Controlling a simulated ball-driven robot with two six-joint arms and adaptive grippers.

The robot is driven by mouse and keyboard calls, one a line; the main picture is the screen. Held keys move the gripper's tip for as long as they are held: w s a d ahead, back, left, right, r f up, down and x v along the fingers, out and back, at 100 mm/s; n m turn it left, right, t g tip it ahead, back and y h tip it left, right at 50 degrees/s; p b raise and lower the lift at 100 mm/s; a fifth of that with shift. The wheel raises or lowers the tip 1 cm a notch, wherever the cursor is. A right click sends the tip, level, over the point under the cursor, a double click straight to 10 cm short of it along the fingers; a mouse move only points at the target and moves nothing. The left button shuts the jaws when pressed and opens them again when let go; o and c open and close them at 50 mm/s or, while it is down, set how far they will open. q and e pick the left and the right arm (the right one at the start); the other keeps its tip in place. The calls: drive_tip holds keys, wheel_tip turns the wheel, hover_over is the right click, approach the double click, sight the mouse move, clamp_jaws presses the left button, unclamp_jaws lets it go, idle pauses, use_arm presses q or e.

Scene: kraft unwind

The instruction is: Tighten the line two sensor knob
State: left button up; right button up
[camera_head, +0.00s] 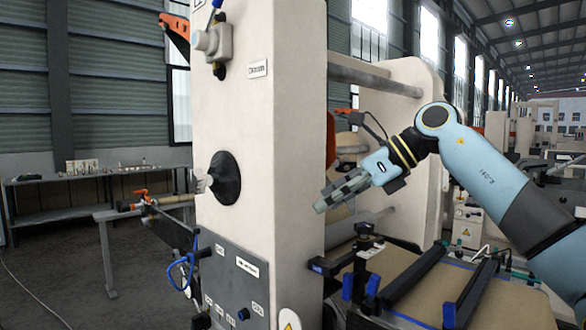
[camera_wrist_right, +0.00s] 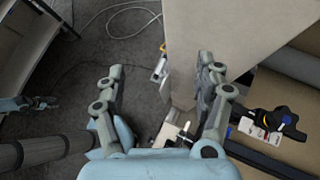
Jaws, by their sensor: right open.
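My right gripper (camera_head: 322,206) reaches in from the right in front of the cream machine frame, its fingers pointing down and left. In the right wrist view its two fingers (camera_wrist_right: 160,65) are spread apart with nothing between them. A black sensor-like unit with a dark knob (camera_head: 364,229) stands on a rail below and right of the gripper, clear of it. A black knobbed unit with white labels (camera_wrist_right: 272,122) shows right of the fingers in the wrist view. I cannot read which line it belongs to.
The cream upright (camera_head: 235,120) stands close to my right gripper, with a black cone (camera_head: 224,178) on its face. Dark rails (camera_head: 415,279) cross the brown web (camera_head: 400,262) at lower right. A bench (camera_head: 95,175) stands at far left, with open floor before it.

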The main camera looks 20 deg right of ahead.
drive_tip(key=s+a+r+m+t+y, duration=0.1)
drive_tip(key=a+r+m+t+y, duration=0.2)
drive_tip(key=a+r+t+y, duration=0.2)
drive_tip(key=a+r, duration=0.1)
drive_tip(key=a, duration=0.2)
drive_tip(key=shift+s+m+y, duration=0.25)
drive_tip(key=shift+m+y, duration=0.05)
drive_tip(key=shift+r, duration=0.1)
